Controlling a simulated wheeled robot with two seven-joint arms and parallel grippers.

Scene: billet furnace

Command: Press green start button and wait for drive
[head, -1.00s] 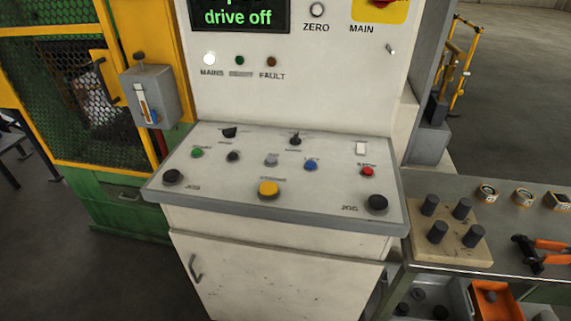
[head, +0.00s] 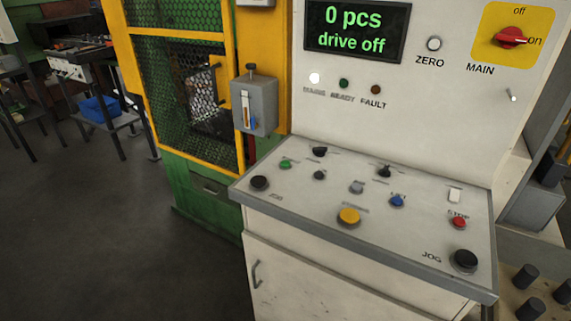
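The green button (head: 285,164) sits at the upper left of the sloped control panel (head: 318,196), in front of the cabinet. The display (head: 357,30) reads "0 pcs" and "drive off" in green letters. The red MAIN switch (head: 510,37) on its yellow plate points toward "on". The MAINS lamp (head: 314,78) shines white. The READY lamp (head: 344,83) is dark green and the FAULT lamp (head: 376,89) is dark red. Neither of my grippers shows in the head view.
A yellow mushroom button (head: 349,216), a blue button (head: 397,201), a red STOP button (head: 459,222) and black JOG buttons (head: 465,260) share the panel. A yellow-framed mesh guard (head: 185,95) stands left of the cabinet. The floor (head: 110,230) at left is clear.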

